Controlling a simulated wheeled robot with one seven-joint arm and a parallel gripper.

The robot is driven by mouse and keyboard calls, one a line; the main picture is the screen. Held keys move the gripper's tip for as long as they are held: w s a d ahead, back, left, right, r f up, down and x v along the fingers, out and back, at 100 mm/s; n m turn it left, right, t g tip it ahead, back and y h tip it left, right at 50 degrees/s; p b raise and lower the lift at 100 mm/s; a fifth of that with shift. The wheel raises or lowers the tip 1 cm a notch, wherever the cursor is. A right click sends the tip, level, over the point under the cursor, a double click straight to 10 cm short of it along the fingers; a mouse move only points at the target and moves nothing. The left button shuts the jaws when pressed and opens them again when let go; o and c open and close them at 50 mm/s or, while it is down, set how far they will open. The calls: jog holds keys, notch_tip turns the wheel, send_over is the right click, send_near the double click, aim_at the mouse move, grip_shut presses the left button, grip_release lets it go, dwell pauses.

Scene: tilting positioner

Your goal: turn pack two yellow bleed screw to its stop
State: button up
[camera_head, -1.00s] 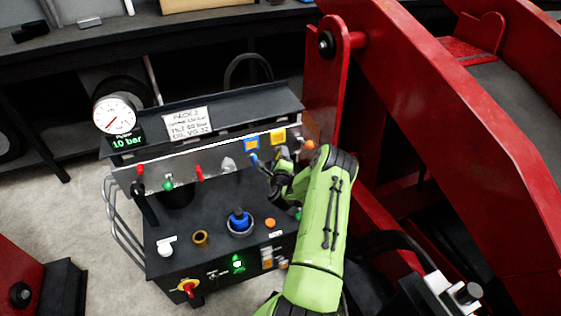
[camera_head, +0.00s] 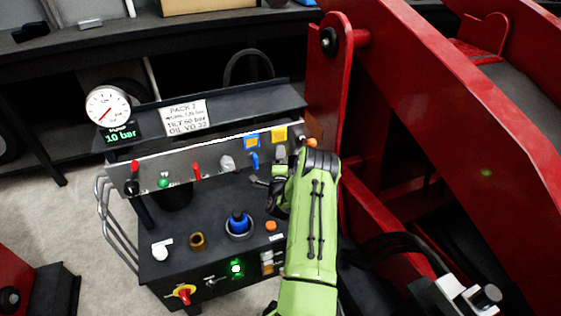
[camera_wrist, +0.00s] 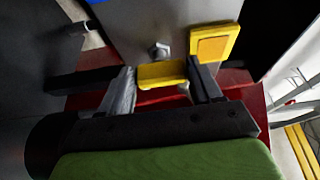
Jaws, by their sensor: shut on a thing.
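The yellow bleed screw (camera_wrist: 162,75) shows in the wrist view as a yellow bar between my two fingers. My gripper (camera_wrist: 165,88) is shut on it, one finger at each end. A yellow square plate (camera_wrist: 213,44) is fixed to the grey panel beside it; the plate also shows in the head view (camera_head: 280,135). In the head view my gripper (camera_head: 277,187) is at the right end of the panel, and my arm hides the screw. The pack two sign (camera_head: 186,117) stands above the panel.
Red levers (camera_head: 196,170) and a green knob (camera_head: 163,181) lie further left. The gauge (camera_head: 108,106) display reads 10 bar. A red frame (camera_head: 330,90) stands close on the right.

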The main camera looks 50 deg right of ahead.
dwell(0.3)
jog(key=o, duration=1.1)
jog(key=shift+c, duration=0.2)
jog(key=v, duration=1.5)
jog(key=shift+s+a, duration=0.2)
jog(key=shift+a, duration=0.1)
jog(key=shift+f, duration=0.1)
